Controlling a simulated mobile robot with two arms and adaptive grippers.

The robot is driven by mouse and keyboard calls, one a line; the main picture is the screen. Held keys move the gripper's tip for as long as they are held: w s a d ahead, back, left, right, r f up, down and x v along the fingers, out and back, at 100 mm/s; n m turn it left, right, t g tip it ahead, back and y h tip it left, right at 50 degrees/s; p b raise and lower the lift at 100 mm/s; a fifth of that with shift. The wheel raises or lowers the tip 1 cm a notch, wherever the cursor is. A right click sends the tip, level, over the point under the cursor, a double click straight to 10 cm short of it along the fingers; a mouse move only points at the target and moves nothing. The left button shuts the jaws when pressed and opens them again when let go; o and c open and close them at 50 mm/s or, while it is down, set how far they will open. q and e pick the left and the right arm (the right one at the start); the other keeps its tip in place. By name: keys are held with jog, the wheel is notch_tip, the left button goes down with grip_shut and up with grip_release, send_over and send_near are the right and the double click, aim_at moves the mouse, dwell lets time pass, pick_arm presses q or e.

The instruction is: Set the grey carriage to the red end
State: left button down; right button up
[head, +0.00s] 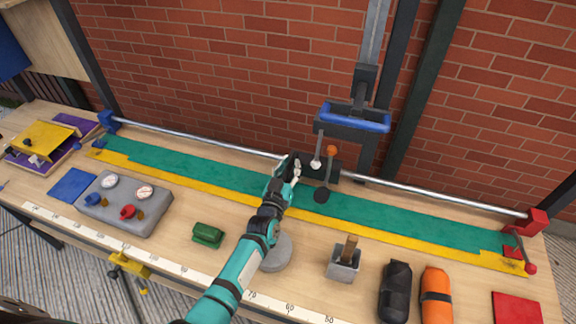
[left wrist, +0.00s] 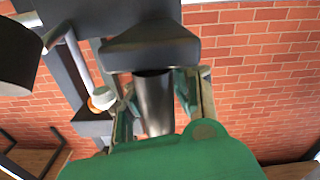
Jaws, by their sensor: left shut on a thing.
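The dark grey carriage (head: 325,169) sits on the silver rail (head: 230,146), right of the middle. It bears levers with a white knob (head: 315,163) and an orange knob (head: 331,150). The red end block (head: 538,221) is at the rail's right end, the blue end block (head: 107,119) at its left. My left gripper (head: 287,170) is at the carriage's left side. In the left wrist view its fingers are shut around a grey cylindrical handle (left wrist: 154,105) below a dark block. My right gripper is out of view.
A green strip (head: 410,223) with yellow edging runs below the rail. A tall grey post with a blue bar (head: 355,119) stands above the carriage. Gauges (head: 125,203), a green object (head: 208,235) and black and orange rolls (head: 436,290) lie nearer. The rail between carriage and red block looks clear.

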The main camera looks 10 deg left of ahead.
pick_arm(q)
jog(key=shift+d, duration=0.2)
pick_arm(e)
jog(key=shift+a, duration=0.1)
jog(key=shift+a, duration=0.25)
